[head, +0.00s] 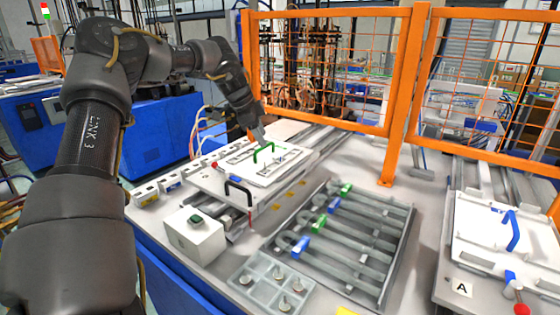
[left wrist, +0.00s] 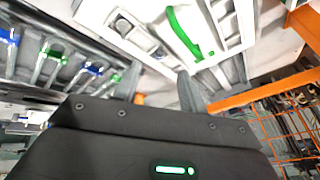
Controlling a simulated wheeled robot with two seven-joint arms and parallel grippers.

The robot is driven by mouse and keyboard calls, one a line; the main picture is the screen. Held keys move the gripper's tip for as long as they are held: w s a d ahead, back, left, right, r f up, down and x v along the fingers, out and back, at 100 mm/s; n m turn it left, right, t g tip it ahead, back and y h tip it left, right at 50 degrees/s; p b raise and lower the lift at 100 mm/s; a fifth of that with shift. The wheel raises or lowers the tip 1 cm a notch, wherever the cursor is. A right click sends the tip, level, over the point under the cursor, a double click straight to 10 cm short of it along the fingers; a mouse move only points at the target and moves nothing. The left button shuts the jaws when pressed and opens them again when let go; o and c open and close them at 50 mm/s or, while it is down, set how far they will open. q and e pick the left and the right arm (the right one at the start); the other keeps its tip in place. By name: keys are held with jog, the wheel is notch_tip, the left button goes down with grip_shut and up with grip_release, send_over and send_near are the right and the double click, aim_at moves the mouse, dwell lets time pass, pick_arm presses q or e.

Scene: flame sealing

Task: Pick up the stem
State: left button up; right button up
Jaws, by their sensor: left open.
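My left gripper (head: 260,136) is open and empty. It hangs tilted just above the back of a white plate fixture (head: 245,172) with a green handle (head: 262,152). In the left wrist view its two fingers (left wrist: 160,90) stand apart, with the green handle (left wrist: 182,32) beyond them. A grey compartment tray (head: 237,290) at the front holds several small metallic pieces with upright posts (head: 280,271), which look like stems. The gripper is well away from them, farther back. I cannot tell for sure which piece is the stem. My right gripper is not in view.
A rack (head: 375,285) of grey tubes with green and blue clips lies in the middle. A white box with a button (head: 197,240) stands at left. A second white fixture with a blue handle (head: 512,230) is at right. An orange mesh fence (head: 385,160) closes the back.

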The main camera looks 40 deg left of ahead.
aim_at(273, 161)
pick_arm(q)
jog(key=x, duration=0.4)
jog(key=shift+p, duration=0.3)
jog(key=shift+w+f, duration=0.15)
jog(key=shift+w+d+f+p, duration=0.1)
jog(key=shift+d+f+p, duration=0.05)
jog(key=shift+f+p, duration=0.3)
jog(key=p+x, duration=0.1)
jog(key=x, duration=0.3)
jog(key=shift+w, duration=0.15)
grip_shut()
